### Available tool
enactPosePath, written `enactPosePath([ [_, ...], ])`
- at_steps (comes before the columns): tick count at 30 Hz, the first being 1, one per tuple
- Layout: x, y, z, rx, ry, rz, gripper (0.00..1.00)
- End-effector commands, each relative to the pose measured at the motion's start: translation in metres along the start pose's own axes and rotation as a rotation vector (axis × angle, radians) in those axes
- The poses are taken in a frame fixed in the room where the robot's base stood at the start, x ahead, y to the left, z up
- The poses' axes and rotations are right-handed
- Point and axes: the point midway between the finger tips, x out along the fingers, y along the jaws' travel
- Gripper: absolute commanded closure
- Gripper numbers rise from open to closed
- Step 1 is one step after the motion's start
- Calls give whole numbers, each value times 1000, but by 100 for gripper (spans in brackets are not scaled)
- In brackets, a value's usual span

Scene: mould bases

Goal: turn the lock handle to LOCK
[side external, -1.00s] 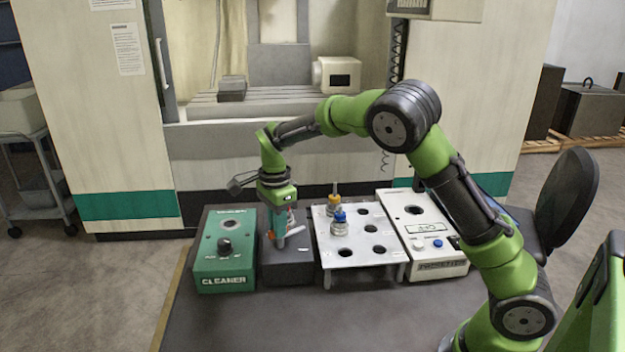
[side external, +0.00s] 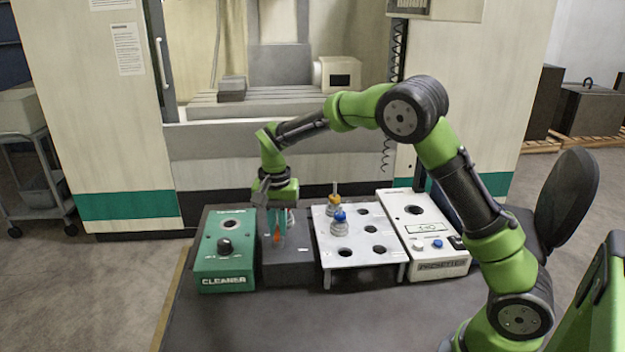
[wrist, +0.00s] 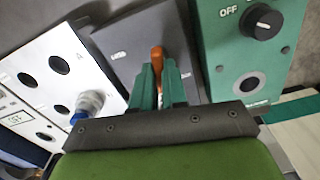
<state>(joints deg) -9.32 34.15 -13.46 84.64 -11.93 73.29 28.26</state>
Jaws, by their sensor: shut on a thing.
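The lock handle is an orange lever (wrist: 157,54) on a dark grey block (side external: 290,272). In the wrist view its tip sticks out past my fingers, between two small pale labels on the block that are too small to read. My gripper (wrist: 158,88) is shut on the lever, with one green finger on each side. In the side view my gripper (side external: 277,236) points down over the block, and only a little orange shows between the fingers. The handle's pivot is hidden.
The green cleaner box (side external: 225,262) stands close on the left. A white plate with holes (side external: 365,252) stands on the right, holding a blue-topped part (side external: 340,222) and a yellow-topped part (side external: 333,200). A white box with buttons (side external: 430,240) is farther right. The front table is clear.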

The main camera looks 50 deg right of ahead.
Motion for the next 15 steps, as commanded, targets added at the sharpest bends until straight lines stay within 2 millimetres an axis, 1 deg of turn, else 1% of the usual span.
enactPosePath([
  [6,-1,0,-1,-110,1,-1,100],
  [15,-1,0,-1,-176,1,-2,100],
])
